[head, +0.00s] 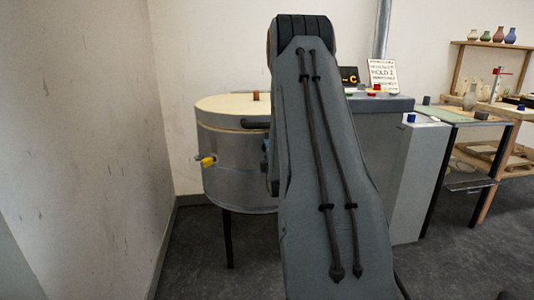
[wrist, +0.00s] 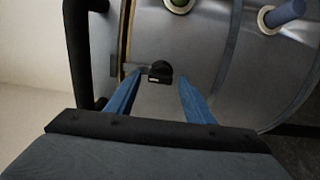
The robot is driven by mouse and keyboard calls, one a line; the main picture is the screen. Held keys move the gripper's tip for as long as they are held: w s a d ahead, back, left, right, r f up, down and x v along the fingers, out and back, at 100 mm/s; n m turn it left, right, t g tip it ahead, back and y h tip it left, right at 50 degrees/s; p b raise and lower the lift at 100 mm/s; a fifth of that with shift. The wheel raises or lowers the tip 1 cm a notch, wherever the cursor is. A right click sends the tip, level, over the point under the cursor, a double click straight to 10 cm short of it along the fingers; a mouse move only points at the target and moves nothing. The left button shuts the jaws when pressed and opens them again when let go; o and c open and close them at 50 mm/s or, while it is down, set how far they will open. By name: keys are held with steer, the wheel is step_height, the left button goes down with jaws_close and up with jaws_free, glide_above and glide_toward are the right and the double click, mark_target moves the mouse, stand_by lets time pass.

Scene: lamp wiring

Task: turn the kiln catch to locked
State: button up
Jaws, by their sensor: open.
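The kiln (head: 235,180) is a round grey metal drum with a cream lid (head: 225,106). In the wrist view its metal wall (wrist: 210,50) fills much of the picture. The kiln catch (wrist: 160,72) is a small black knob on that wall, close to the lid seam, with a thin grey bar reaching left from it. My gripper (wrist: 160,77) has its two blue fingers open, one on each side of the catch; I cannot tell whether either touches it. In the head view my arm hides the catch and most of my gripper.
A black handle (wrist: 77,50) stands out left of the catch. A green plug (wrist: 179,3) and a blue plug (wrist: 285,12) stick out of the kiln wall. A yellow plug (head: 207,161) shows on the kiln's left side. A grey cabinet (head: 418,175) and workbench stand to the right.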

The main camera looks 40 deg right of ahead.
steer(key=v, duration=0.7)
steer(key=shift+s, duration=0.3)
steer(key=shift+a, duration=0.15)
